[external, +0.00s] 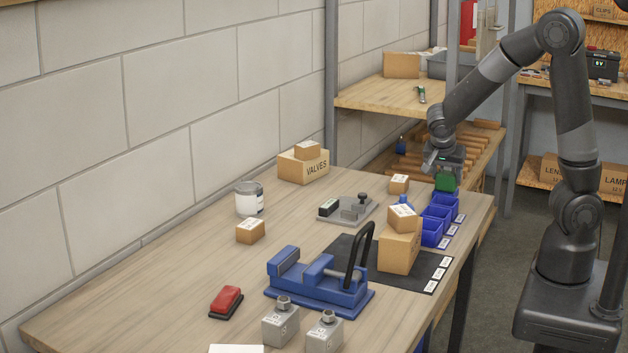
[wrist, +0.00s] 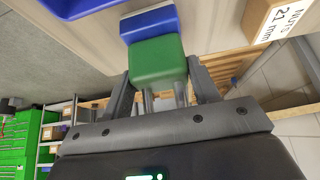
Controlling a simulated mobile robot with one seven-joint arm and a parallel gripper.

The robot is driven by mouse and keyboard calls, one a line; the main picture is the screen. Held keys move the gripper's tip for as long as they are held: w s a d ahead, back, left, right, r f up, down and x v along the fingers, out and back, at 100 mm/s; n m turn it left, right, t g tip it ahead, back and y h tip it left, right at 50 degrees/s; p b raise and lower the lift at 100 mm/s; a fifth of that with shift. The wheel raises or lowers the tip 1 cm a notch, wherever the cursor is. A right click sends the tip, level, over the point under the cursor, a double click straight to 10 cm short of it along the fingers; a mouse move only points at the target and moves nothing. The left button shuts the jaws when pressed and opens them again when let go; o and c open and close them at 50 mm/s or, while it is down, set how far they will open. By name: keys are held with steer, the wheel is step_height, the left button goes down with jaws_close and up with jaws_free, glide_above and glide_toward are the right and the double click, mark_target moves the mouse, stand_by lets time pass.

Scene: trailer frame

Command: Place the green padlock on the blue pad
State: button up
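The green padlock (external: 445,182) is at the far right end of the workbench, directly under my gripper (external: 443,168). In the wrist view the padlock's green body (wrist: 157,61) sits between my two fingertips (wrist: 160,72), with its grey shackle toward my palm. The fingers appear to press on both sides of the body. I cannot tell whether the padlock touches anything below. I cannot make out a flat blue pad for certain.
Cartons (external: 399,248) stand on a dark mat (external: 344,249) near the bins. A small carton (external: 398,184) is left of the padlock. A blue vise (external: 318,280), grey blocks (external: 281,325) and a red-topped object (external: 227,300) are nearer.

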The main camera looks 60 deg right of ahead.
steer(key=o, duration=0.4)
steer(key=shift+r, duration=0.1)
steer(key=v, duration=1.1)
steer(key=shift+s+a+r+n+t+y, duration=1)
steer(key=shift+s+a+n, duration=0.6)
steer(key=shift+s+n, duration=1.05)
steer(key=shift+s+a+r+n+t+y, duration=0.95)
steer(key=shift+s+a+n, duration=0.85)
steer(key=shift+n, duration=1.55)
steer(key=shift+s+a+r+n+t+y, duration=0.95)
steer(key=shift+s+a+n, duration=0.5)
steer(key=shift+s+n, duration=1.3)
steer(key=shift+w+r+n, duration=0.1)
steer(key=shift+w+n, duration=0.15)
steer(key=shift+w, duration=0.05)
